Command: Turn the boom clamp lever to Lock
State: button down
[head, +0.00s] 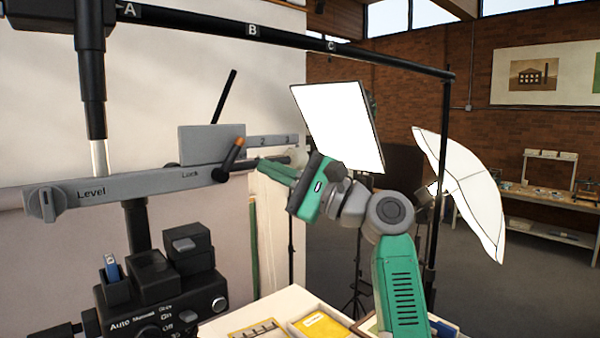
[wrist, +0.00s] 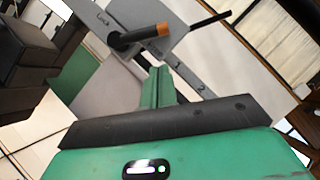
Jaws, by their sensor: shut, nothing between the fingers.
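The boom clamp lever (head: 231,158) is a dark handle with an orange tip on the grey plate (head: 130,187). In the head view it points up and to the right from its pivot, with the word Lock (head: 190,175) printed left of the pivot. It also shows in the wrist view (wrist: 138,37), just beyond the fingertips. My gripper (head: 264,168) is right of the lever, its green fingers shut and empty.
A grey knob (head: 46,203) marked Level is at the plate's left end. A black boom (head: 290,43) lettered A, B, C runs overhead. A black control box (head: 160,300) stands below. A light panel (head: 338,125) and white umbrella (head: 460,190) stand behind my arm.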

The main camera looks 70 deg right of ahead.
aim_at(228, 160)
jog(key=shift+w+a+r+p, duration=0.35)
jog(key=shift+w+a+r, duration=0.6)
jog(key=shift+a, duration=0.2)
jog(key=shift+a+r, duration=0.1)
jog(key=shift+r+n+p, duration=0.15)
jog(key=shift+n+p, duration=0.15)
jog(key=shift+n, duration=0.2)
